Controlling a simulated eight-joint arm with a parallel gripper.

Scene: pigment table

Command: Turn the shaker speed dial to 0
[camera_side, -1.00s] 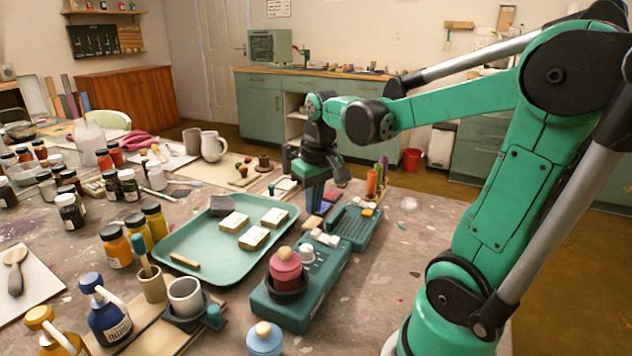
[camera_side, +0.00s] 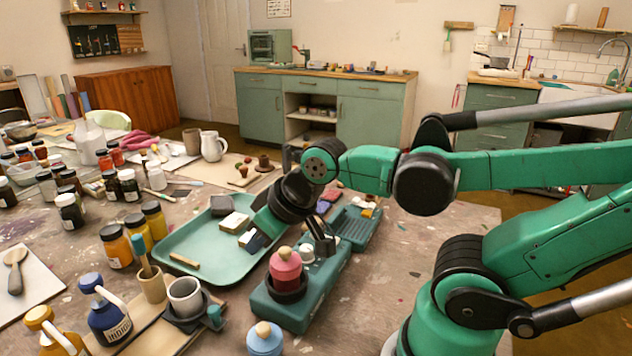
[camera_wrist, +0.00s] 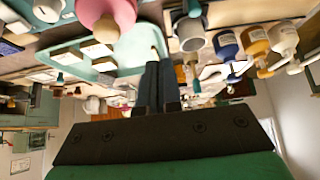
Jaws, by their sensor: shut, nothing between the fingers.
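The shaker (camera_side: 311,307) is a teal box on the table in the side view. A pink jar (camera_side: 285,268) sits in its dark holder, and the pale dial (camera_side: 307,253) is just behind the jar. The dial's pointer and numbers are too small to read. My gripper (camera_side: 255,243) is tilted, with its dark fingers pointing down and left over the tray's right side, apart from the dial. In the wrist view, my fingers (camera_wrist: 158,65) are together and hold nothing. The pink jar (camera_wrist: 105,12) looms large there, with a white round thing, perhaps the dial, left of it.
The green tray (camera_side: 190,252) with white blocks lies left of the shaker. A grey cup (camera_side: 186,297) and the indigo bottle (camera_side: 108,313) stand in front of the tray. A ribbed teal unit (camera_side: 357,228) is behind the shaker. The table right of the shaker is mostly clear.

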